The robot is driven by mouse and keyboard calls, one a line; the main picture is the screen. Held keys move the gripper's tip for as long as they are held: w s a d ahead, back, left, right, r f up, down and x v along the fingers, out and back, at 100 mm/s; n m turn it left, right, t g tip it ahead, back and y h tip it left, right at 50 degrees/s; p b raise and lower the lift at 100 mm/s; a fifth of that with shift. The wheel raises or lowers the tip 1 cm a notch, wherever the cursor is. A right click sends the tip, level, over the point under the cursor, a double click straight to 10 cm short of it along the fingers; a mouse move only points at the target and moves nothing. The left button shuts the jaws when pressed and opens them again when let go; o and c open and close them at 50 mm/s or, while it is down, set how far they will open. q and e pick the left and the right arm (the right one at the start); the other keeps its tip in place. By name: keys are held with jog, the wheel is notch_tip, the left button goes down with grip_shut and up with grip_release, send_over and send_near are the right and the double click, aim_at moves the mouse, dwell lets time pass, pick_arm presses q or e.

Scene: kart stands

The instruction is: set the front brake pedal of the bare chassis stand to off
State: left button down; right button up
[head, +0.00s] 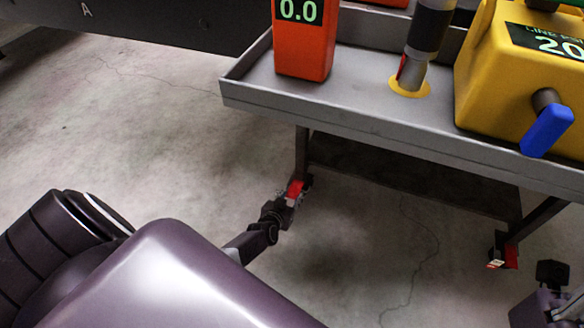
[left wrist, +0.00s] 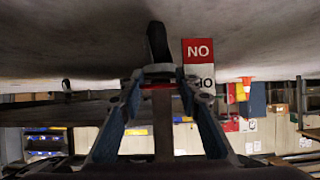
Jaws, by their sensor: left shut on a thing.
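A grey stand (head: 400,135) with a tray top stands at the right in the head view. A red pedal (head: 294,189) is at the foot of its near left leg. My left gripper (head: 285,202) is low by the floor at this pedal, its jaws shut on a part there. In the left wrist view the fingertips (left wrist: 160,72) close together just beside a red and white label (left wrist: 198,50), whose upper lettering shows as "NO". The fingers hide the gripped part. What seems to be my right gripper (head: 552,275) shows at the lower right edge, its jaws unclear.
A second red pedal (head: 510,256) is at the stand's right leg. The tray carries an orange box (head: 303,50) reading 0.0, a grey cylinder (head: 411,73) and a yellow box (head: 500,85) with a blue lever (head: 547,131). Bare concrete floor lies to the left.

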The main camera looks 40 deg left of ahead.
pick_arm(q)
jog(key=shift+w+r, duration=0.15)
jog(key=shift+w, duration=0.05)
jog(key=c, duration=1.7)
grip_release()
jog(key=shift+c, duration=0.2)
jog(key=o, duration=0.3)
jog(key=shift+s, duration=0.1)
jog(key=shift+o, duration=0.2)
jog(key=shift+s+d+r, duration=0.1)
jog(key=shift+s+d, duration=0.25)
jog(key=shift+s, duration=0.25)
jog(key=v, duration=1)
jog(key=shift+s+a+r, duration=0.25)
